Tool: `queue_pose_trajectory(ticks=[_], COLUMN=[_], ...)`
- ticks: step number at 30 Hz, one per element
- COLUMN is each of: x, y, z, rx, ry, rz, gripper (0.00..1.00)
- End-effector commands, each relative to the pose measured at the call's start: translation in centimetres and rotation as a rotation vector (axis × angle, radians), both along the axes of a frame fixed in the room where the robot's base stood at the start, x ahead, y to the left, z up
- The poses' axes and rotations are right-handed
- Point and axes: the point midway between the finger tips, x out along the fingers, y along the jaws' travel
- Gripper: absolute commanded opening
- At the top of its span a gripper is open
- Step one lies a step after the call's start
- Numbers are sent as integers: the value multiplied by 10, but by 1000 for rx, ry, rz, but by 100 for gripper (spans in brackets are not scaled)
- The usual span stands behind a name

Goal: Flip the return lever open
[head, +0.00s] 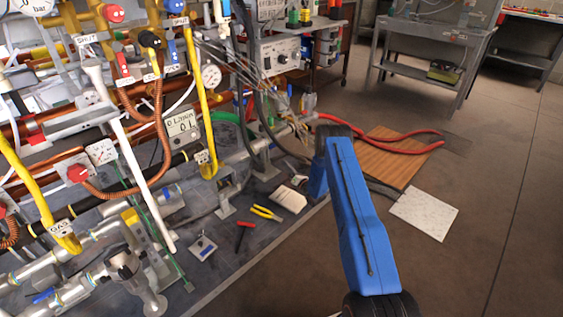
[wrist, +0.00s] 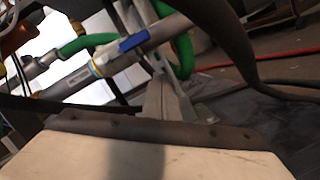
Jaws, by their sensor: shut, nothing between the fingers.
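In the wrist view a blue lever handle (wrist: 133,42) sits on a grey pipe (wrist: 160,32), beside a yellow band. I cannot tell from a label whether it is the return lever. In the head view my gripper is not clearly seen beyond my blue arm.
Green hose (wrist: 85,43) passes close by the pipe, and a dark cable crosses the wrist view. In the head view, pipes and yellow handles (head: 190,75) crowd the left. A wooden board (head: 395,160) and red hose (head: 360,120) lie on the right floor.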

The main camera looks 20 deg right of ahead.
Motion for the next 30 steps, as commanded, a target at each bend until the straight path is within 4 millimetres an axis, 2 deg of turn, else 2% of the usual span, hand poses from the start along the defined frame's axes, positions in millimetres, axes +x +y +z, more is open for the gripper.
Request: queue_pose_trajectory(ticks=[3, 9, 30], x=[-15, -27, -28], y=[-7, -13, -13], z=[-4, -7, -8], rx=[0, 0, 0], ry=[1, 1, 1], rz=[0, 1, 1], gripper=[0, 0, 0])
